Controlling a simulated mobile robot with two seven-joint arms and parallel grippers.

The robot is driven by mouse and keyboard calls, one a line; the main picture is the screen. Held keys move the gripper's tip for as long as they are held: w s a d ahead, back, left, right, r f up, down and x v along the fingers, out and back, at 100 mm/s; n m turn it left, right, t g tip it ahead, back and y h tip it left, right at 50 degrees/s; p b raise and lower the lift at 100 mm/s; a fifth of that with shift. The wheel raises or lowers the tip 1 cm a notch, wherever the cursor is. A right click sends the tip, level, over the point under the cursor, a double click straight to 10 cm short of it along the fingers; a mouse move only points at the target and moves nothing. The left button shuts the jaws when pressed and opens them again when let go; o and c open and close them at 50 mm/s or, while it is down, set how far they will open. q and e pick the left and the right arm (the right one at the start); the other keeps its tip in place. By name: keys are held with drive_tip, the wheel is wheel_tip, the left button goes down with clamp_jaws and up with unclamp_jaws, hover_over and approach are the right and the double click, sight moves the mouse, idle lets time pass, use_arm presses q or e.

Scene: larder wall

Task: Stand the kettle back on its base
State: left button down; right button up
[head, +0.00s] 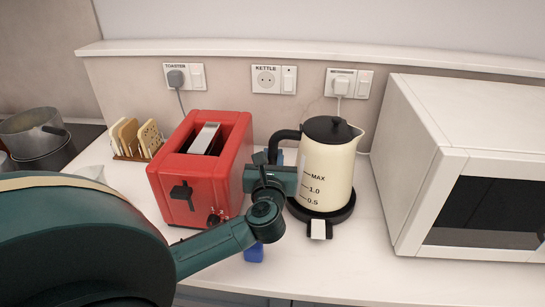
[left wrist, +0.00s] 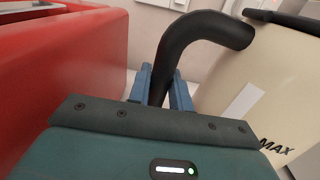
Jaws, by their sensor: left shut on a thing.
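The cream kettle (head: 328,170) with a black lid stands upright in the head view, over its round black base (head: 347,211). Its bottom looks to be on the base or just above it; I cannot tell if it is fully seated. My left gripper (head: 281,160) is at the kettle's left side, shut on the black handle (head: 284,136). In the left wrist view the two blue fingers (left wrist: 160,87) stand on either side of the handle (left wrist: 190,40), with the kettle body (left wrist: 255,80) to the right. My right gripper is out of view.
A red toaster (head: 203,170) stands close left of my gripper. A white microwave (head: 470,170) is at the right. A blue item (head: 254,252) lies partly hidden behind my arm. A toast rack (head: 137,140) and pots (head: 35,138) are at the left. The counter's front is mostly clear.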

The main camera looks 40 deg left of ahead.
use_arm(q)
drive_tip(key=shift+r, duration=0.1)
drive_tip(key=c, duration=1.5)
unclamp_jaws()
drive_tip(key=shift+c, duration=0.2)
drive_tip(key=shift+f, duration=0.25)
drive_tip(key=shift+p+v, duration=0.3)
drive_tip(key=shift+v, duration=2.45)
drive_tip(key=v, duration=0.5)
drive_tip(key=shift+s+d+r, duration=0.15)
drive_tip(key=shift+s+d, duration=0.05)
drive_tip(key=shift+s, duration=0.05)
